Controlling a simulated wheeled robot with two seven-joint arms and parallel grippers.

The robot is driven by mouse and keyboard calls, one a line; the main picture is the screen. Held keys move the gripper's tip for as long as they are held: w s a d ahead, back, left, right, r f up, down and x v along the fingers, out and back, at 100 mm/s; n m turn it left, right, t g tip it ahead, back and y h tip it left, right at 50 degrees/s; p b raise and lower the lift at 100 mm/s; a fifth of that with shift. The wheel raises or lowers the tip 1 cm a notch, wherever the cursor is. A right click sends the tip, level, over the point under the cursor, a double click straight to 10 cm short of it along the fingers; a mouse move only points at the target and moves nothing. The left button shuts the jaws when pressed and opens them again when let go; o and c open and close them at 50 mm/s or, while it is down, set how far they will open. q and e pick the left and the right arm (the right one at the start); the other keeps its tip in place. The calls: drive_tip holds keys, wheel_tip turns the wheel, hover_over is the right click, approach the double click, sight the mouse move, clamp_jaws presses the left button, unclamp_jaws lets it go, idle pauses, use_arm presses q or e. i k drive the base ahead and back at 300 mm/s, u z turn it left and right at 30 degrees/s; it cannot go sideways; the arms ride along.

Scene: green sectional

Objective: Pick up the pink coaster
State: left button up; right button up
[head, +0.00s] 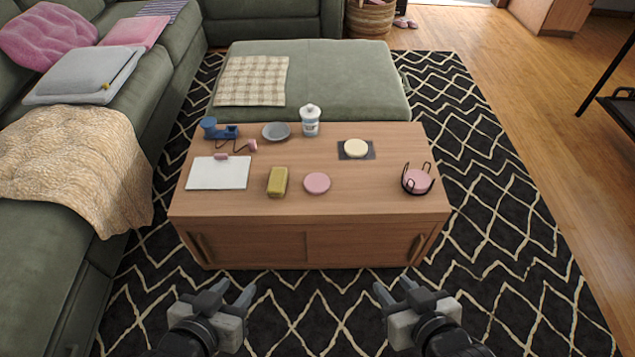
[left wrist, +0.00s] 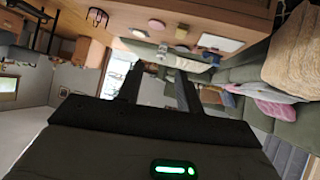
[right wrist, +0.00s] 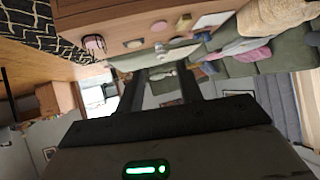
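A round pink coaster (head: 317,183) lies flat near the front middle of the wooden coffee table (head: 240,215). More pink shows inside a black wire holder (head: 418,179) at the table's right end, seemingly one or more coasters. My left gripper (head: 240,291) is open and empty, in front of the table's left front. My right gripper (head: 393,289) is open and empty, in front of the table's right front. Both are well short of the coaster. The wrist views show the spread fingers of the left gripper (left wrist: 158,88) and right gripper (right wrist: 160,92) with nothing between them.
A yellow-green sponge-like block (head: 277,181) lies just left of the coaster. A white pad (head: 218,173), a grey dish (head: 276,131), a white jar (head: 310,121), a blue object (head: 219,129) and a cream disc on a dark square (head: 356,148) share the table. A green sofa (head: 40,260) flanks the left.

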sight(315, 184)
drive_tip(key=k, duration=0.6)
drive_tip(key=u, duration=0.55)
drive_tip(key=i, duration=1.7)
drive_tip(key=z, duration=0.1)
